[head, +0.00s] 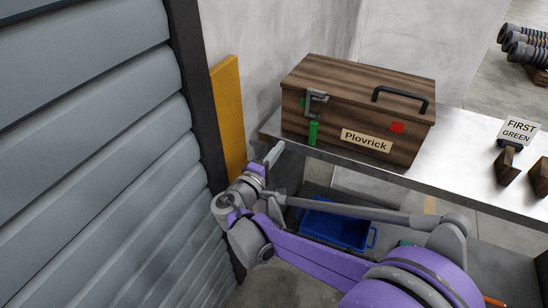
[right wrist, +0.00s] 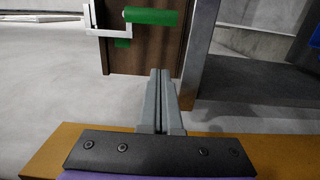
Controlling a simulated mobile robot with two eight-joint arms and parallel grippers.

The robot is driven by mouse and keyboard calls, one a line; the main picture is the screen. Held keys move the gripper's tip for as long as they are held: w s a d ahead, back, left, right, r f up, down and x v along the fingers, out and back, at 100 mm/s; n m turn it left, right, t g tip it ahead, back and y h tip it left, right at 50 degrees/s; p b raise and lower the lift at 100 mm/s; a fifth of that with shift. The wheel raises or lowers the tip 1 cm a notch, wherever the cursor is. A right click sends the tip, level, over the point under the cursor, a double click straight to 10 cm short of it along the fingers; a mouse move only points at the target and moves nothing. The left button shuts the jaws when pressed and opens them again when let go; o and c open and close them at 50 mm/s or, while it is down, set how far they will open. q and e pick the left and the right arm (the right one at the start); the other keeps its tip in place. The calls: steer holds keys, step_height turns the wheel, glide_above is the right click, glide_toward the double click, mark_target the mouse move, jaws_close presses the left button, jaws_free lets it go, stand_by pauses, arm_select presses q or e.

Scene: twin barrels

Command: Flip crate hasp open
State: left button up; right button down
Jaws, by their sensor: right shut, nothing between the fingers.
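The brown wooden crate (head: 345,113) labelled "Plovrick" stands on a metal table. Its grey metal hasp (head: 318,97) is at the left of the front face, with a green tab (head: 313,133) hanging below it and a small green patch beside it. In the right wrist view the crate (right wrist: 145,52) shows with the pale hasp (right wrist: 105,31) and the green tab (right wrist: 152,17) near the top. My right gripper (head: 274,153) is shut and empty, below and left of the tab and apart from it. Its closed fingers (right wrist: 159,73) point towards the crate. My left gripper is out of view.
The metal table (head: 465,145) has its left edge near my right gripper. A "FIRST GREEN" sign (head: 519,130) stands right. A blue bin (head: 335,228) is below. A grey shutter (head: 90,150) fills the left.

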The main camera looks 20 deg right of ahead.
steer(key=d, duration=0.3)
steer(key=d+b, duration=0.1)
steer(key=d, duration=0.3)
steer(key=shift+w, duration=0.2)
